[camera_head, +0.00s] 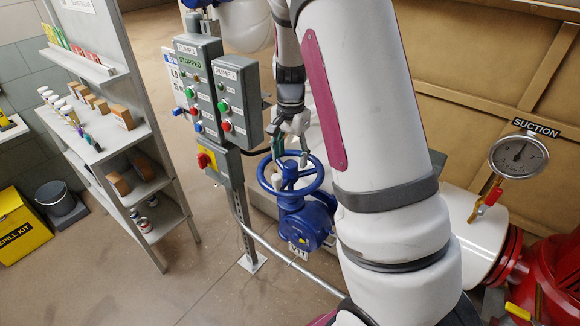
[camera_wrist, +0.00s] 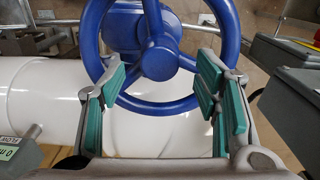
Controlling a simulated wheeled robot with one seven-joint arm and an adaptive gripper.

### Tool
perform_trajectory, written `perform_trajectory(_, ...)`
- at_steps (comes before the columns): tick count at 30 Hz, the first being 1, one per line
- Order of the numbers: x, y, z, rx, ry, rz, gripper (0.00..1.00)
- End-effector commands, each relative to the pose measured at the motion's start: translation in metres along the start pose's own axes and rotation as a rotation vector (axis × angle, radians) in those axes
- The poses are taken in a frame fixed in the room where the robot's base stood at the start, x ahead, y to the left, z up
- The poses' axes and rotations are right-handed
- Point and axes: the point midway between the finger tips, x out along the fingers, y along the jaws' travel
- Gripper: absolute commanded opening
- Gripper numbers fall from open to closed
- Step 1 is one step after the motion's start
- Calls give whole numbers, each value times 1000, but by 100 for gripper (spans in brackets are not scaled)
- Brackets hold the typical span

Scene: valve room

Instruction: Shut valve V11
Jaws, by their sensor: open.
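The blue handwheel (camera_head: 318,182) of a valve stands in the middle of the head view, on a blue valve body (camera_head: 304,225) with a small tag below that appears to read V11. The wheel (camera_wrist: 160,104) fills the upper middle of the wrist view, with its hub and spokes in sight. My gripper (camera_head: 289,165) is at the wheel. In the wrist view my gripper (camera_wrist: 163,92) is open, its green-padded fingers apart on the left and right of the wheel's lower rim. I cannot tell whether the pads touch the rim. My arm hides part of the valve's right side.
The PUMP 1 panel (camera_head: 200,85) and PUMP 2 panel (camera_head: 238,105) stand close left of the wheel on a post. A white pipe (camera_head: 478,225) and a SUCTION gauge (camera_head: 519,154) are at right. A shelf (camera_head: 100,140) stands at left. Floor is clear between shelf and post.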

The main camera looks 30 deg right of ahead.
Motion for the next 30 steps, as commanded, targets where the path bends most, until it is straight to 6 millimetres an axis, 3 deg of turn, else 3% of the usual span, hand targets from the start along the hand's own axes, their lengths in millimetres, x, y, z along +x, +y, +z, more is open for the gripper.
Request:
perform_trajectory(15,39,0,0,1,-2,3,57)
perform_trajectory(27,46,2,1,1,-3,5,57)
perform_trajectory(28,46,2,1,1,-3,5,54)
perform_trajectory(30,46,2,1,1,-3,4,39)
